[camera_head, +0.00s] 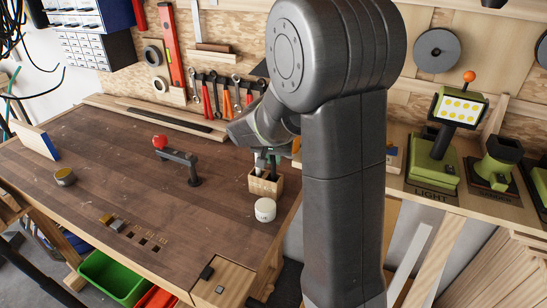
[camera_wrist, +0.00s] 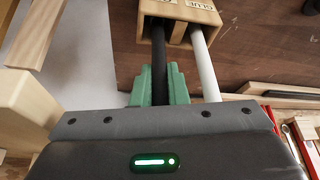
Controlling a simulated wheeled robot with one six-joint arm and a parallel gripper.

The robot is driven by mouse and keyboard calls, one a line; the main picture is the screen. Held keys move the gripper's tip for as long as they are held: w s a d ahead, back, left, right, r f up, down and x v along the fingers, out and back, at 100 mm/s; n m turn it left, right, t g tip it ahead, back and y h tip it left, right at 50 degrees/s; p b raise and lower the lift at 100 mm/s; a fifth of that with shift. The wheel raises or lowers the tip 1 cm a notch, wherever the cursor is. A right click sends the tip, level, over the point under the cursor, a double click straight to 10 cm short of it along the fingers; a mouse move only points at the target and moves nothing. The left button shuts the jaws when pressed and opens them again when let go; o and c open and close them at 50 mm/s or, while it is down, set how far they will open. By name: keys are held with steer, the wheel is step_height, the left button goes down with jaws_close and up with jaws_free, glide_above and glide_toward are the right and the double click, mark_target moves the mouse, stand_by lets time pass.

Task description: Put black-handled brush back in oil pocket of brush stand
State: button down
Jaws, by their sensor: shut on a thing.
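The wooden brush stand (camera_head: 266,186) is near the right edge of the workbench. In the wrist view the stand (camera_wrist: 196,10) is at the top, with dark lettering upside down on its face and two pockets. My gripper (camera_wrist: 160,88) has green fingers closed around the black handle (camera_wrist: 158,55) of one brush. This handle reaches to the left pocket as seen there, and its lower end is hidden. A white handle (camera_wrist: 203,65) runs to the right pocket, beside my fingers. In the head view my gripper (camera_head: 267,158) is just above the stand, partly hidden by my arm.
A white round jar (camera_head: 265,210) stands close in front of the stand. A dark bracket with a red knob (camera_head: 160,142) is left of it, and a round tin (camera_head: 64,176) is farther left. Tools hang on the back wall. The bench middle is mostly clear.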

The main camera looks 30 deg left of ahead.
steer(key=shift+f, duration=0.15)
steer(key=c, duration=1.4)
jaws_free()
steer(key=shift+c, duration=0.2)
steer(key=v, duration=1.2)
